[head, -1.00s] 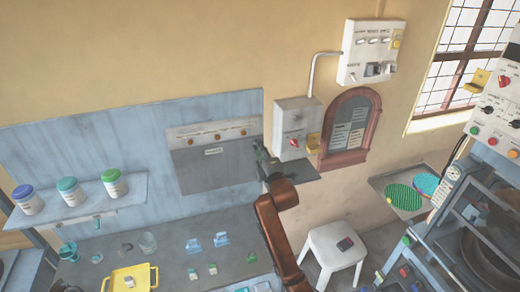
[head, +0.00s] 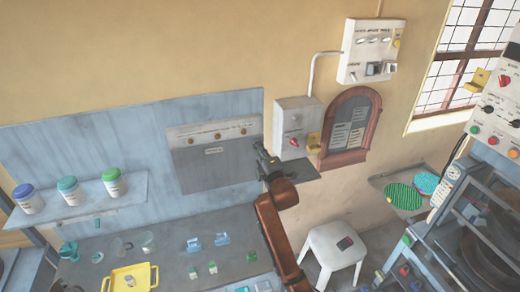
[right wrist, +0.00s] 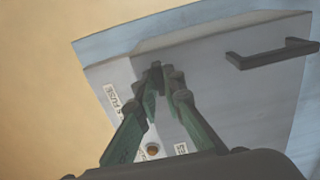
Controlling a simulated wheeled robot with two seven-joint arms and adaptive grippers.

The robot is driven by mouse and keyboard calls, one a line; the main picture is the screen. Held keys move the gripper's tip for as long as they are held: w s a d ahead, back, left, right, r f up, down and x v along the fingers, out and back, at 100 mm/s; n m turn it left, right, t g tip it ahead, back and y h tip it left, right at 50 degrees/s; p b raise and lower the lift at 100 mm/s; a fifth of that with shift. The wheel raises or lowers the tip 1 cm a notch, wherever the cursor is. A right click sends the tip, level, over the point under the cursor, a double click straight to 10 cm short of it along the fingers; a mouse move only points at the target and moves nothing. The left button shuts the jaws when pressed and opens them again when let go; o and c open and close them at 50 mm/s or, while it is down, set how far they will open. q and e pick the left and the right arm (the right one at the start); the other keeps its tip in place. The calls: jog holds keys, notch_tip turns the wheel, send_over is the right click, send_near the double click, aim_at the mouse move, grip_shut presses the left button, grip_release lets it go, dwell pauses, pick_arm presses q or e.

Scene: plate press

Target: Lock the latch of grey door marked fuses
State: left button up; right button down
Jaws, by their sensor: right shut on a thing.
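The grey door (head: 212,173) marked fuses is on the blue wall board, below a pale strip with brass knobs. My right gripper (head: 259,148) is at the door's right edge. In the right wrist view its green fingers (right wrist: 166,76) are close together, shut on a small dark part that looks like the latch. The fingers hide most of it. My left gripper is not in view.
A bench with a yellow tray (head: 148,282) and small items lies below.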

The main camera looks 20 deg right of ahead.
jog(key=m+p, duration=0.3)
jog(key=m, duration=0.1)
jog(key=m+p, duration=0.2)
jog(key=m, duration=0.2)
jog(key=shift+m, duration=0.3)
jog(key=m+p, duration=0.2)
jog(key=m, duration=0.2)
jog(key=shift+p, duration=0.3)
jog(key=m+p, duration=0.2)
jog(key=m, duration=0.3)
jog(key=shift+f, duration=0.1)
jog(key=c, duration=2)
grip_release()
jog(key=shift+c, duration=0.2)
